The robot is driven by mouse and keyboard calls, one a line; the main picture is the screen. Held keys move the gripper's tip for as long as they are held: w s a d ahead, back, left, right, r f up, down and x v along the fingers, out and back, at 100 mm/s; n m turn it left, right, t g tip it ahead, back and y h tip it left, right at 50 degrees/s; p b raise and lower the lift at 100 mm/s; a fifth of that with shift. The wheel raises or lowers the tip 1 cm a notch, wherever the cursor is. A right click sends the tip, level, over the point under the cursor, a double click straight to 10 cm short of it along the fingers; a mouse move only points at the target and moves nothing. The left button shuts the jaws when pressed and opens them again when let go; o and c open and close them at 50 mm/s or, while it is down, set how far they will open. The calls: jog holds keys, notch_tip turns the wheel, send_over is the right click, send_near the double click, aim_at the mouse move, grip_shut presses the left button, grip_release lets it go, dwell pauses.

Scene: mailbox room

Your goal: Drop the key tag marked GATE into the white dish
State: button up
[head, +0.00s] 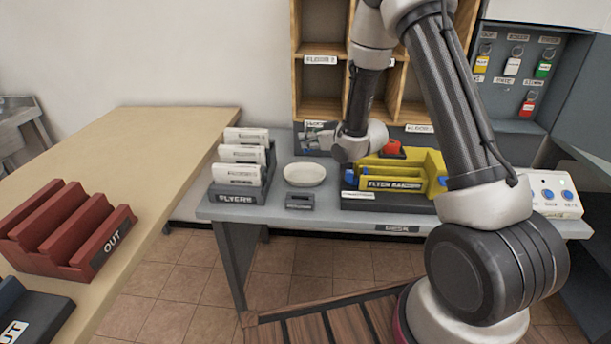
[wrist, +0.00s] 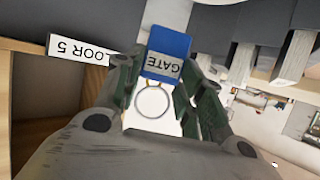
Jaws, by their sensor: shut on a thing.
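My gripper (head: 316,136) is above the back of the grey desk, behind and slightly right of the white dish (head: 304,175), with its fingers pointing left. In the wrist view my gripper (wrist: 158,90) is shut on a blue key tag (wrist: 167,48). The tag's white label reads GATE, upside down in this view, and a metal ring (wrist: 153,101) hangs at its end. The tag is too hidden or small to make out in the head view. The dish is round, shallow and looks empty. It sits on the desk, apart from my gripper.
A flyer rack (head: 238,190) stands left of the dish, and a small dark block (head: 300,201) sits in front of it. A yellow machine (head: 400,172) is to the right. Wooden pigeonholes (head: 322,60) rise behind. An open key cabinet (head: 518,85) holds several tags.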

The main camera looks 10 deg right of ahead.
aim_at(310, 151)
jog(key=shift+f, duration=2.45)
jog(key=o, duration=0.9)
jog(key=shift+o, duration=0.2)
jog(key=v, duration=0.7)
jog(key=shift+s, duration=0.25)
jog(key=shift+d+r, duration=0.1)
jog(key=shift+r, duration=0.1)
